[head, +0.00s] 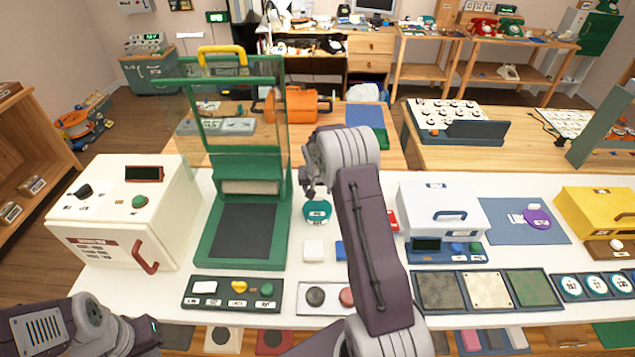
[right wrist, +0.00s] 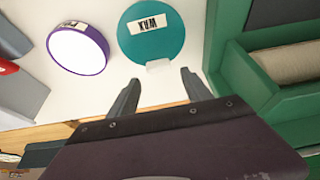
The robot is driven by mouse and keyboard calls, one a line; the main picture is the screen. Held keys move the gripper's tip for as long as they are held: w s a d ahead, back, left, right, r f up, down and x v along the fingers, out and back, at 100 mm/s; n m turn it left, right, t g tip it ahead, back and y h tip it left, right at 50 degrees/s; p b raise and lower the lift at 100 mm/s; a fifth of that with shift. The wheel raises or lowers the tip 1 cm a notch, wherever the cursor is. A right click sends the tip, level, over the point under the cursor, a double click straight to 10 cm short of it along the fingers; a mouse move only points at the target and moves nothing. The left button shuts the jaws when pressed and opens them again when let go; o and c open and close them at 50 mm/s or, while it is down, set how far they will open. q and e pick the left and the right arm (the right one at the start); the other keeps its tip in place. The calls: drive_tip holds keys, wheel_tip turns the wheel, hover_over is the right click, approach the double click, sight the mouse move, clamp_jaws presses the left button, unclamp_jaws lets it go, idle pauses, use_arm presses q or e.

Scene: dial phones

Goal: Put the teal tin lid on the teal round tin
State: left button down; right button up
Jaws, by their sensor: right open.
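A teal round thing (head: 317,212) with a white label stands on the white table, right of the green stand. In the right wrist view it is a teal disc (right wrist: 152,48) with a white label and a white tab at its near edge. I cannot tell tin from lid there; no second teal round piece shows clearly. My right gripper (head: 310,188) is open and empty above it; in the right wrist view its fingers (right wrist: 156,92) point at the disc's near edge, apart from it. My left gripper (head: 150,335) is at the lower left, away from it; its jaws are unclear.
A purple-rimmed round tin with a white top (right wrist: 78,57) is beside the teal disc. A purple lid (head: 539,219) lies on a blue mat (head: 495,230). The green stand (head: 205,250) is close on the left, a white machine (head: 440,205) on the right. My right arm hides part of the table.

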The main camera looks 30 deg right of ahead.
sight(317, 209)
drive_tip(key=v, duration=0.9)
drive_tip(key=s+a+f+n+g+y, duration=0.1)
drive_tip(key=s+a+n, duration=0.2)
drive_tip(key=s+a, duration=0.5)
drive_tip(key=s+a+f+n+g+y, duration=0.1)
drive_tip(key=s+a+n, duration=0.2)
drive_tip(key=s+a, duration=0.6)
drive_tip(key=s, duration=0.7)
drive_tip(key=shift+s+f+g+y, duration=0.25)
drive_tip(key=shift+g+y, duration=0.05)
drive_tip(key=shift+g, duration=0.1)
